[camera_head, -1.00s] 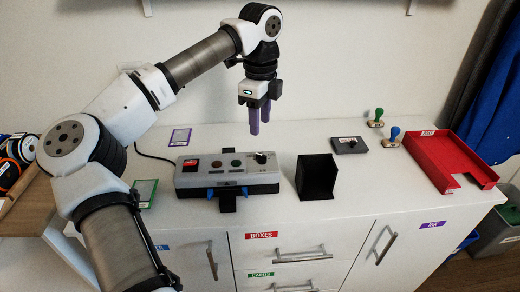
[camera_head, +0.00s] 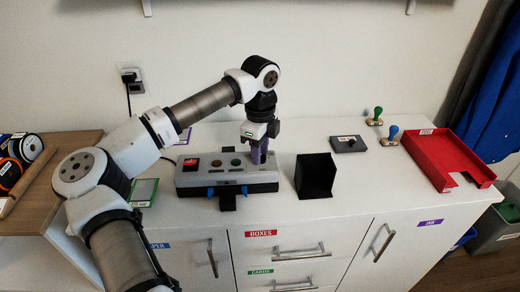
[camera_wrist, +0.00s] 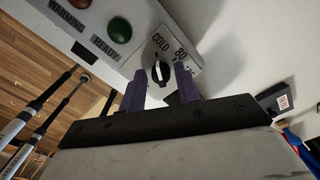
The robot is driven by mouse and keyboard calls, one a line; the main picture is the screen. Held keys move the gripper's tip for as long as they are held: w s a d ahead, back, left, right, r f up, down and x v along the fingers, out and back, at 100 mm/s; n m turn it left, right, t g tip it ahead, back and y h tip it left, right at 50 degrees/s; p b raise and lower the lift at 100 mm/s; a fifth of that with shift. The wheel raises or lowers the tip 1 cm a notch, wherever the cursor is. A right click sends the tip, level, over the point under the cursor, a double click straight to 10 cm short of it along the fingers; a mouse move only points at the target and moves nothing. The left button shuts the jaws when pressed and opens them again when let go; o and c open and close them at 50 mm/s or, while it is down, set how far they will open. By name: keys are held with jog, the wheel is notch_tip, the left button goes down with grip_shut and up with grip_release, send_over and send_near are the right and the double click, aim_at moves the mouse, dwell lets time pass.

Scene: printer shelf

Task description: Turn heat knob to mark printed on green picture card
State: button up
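The heat knob (camera_wrist: 161,69) is a dark knob on a pale dial plate printed with COLD and 80, on the grey control box (camera_head: 200,189). In the head view my gripper hides it. My gripper (camera_head: 257,157) points down at the box's right end. In the wrist view its purple fingers (camera_wrist: 160,86) are apart, with the knob in line with the gap between them. I cannot tell whether they touch it. The green picture card (camera_head: 143,192) lies left of the box; its printed mark is too small to read.
A black open bin (camera_head: 316,176) stands close to the right of the box. A purple-edged card (camera_head: 184,136) lies behind the box, partly hidden by my arm. A dark grey pad (camera_head: 348,145), two stamps and a red tray (camera_head: 440,157) are further right.

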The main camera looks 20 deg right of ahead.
grip_shut()
jog(key=shift+m, duration=0.3)
jog(key=m+b, duration=0.2)
jog(key=m, duration=0.2)
jog(key=shift+w+d+m, duration=0.1)
jog(key=shift+m, duration=0.2)
jog(key=m+b, duration=0.1)
jog(key=m, duration=0.5)
jog(key=shift+d, duration=0.1)
jog(key=m, duration=0.6)
jog(key=shift+d+r+m, duration=0.1)
jog(key=shift+m, duration=0.2)
jog(key=m, duration=0.6)
jog(key=shift+d, duration=0.1)
